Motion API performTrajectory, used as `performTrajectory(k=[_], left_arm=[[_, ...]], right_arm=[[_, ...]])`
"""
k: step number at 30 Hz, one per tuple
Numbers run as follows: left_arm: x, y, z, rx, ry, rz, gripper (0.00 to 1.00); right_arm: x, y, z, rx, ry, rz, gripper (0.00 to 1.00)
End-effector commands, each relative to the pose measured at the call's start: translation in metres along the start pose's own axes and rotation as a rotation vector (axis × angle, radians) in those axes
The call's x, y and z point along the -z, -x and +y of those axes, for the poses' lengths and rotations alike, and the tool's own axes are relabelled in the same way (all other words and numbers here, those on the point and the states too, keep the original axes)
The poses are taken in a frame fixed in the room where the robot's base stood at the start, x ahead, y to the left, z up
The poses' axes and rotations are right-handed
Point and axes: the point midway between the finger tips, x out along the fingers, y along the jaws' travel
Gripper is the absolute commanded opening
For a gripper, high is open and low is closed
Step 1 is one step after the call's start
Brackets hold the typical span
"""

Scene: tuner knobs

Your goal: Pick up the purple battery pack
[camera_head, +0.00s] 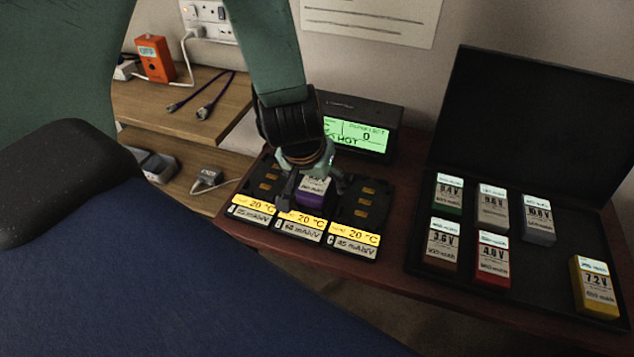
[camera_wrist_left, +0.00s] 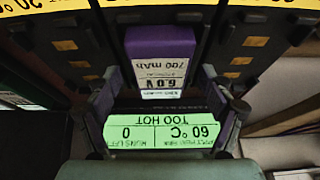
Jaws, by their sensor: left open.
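The purple battery pack (camera_head: 313,192) sits in the middle bay of the black three-bay charger tray (camera_head: 371,249). In the left wrist view the purple battery pack (camera_wrist_left: 162,42) shows its white label, reading 6.0 V and 700 mAh upside down. My left gripper (camera_head: 312,184) is over the middle bay, pointing down, with its fingers apart on either side of the pack. Its fingers also show in the wrist view (camera_wrist_left: 158,88), spread, with the pack beyond them; I cannot tell whether they touch it. The gripper partly hides the pack in the head view. My right gripper is not in view.
Right behind the tray stands a display box (camera_head: 360,136) with a green screen reading TOO HOT, 60 °C. An open black case (camera_head: 440,277) with several other battery packs lies at the right. A wooden shelf (camera_head: 160,105) with cables is at the left.

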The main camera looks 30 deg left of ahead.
Motion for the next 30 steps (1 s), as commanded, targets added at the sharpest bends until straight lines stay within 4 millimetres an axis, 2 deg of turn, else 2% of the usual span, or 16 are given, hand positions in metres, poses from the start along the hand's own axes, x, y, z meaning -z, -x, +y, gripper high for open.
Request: performTrajectory(k=[2,5,25,30], left_arm=[[0.0001,0.0000,0.0000,0.000,0.000,0.000,0.81],[0.0001,0.0000,0.0000,0.000,0.000,0.000,0.73],[0.0001,0.0001,0.0000,0.000,0.000,0.000,0.17],[0.0004,0.0001,0.0000,0.000,0.000,0.001,0.16]], right_arm=[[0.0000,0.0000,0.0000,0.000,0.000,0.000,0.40],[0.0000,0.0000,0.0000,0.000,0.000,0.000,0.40],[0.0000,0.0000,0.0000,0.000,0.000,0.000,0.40],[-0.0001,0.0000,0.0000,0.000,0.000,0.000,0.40]])
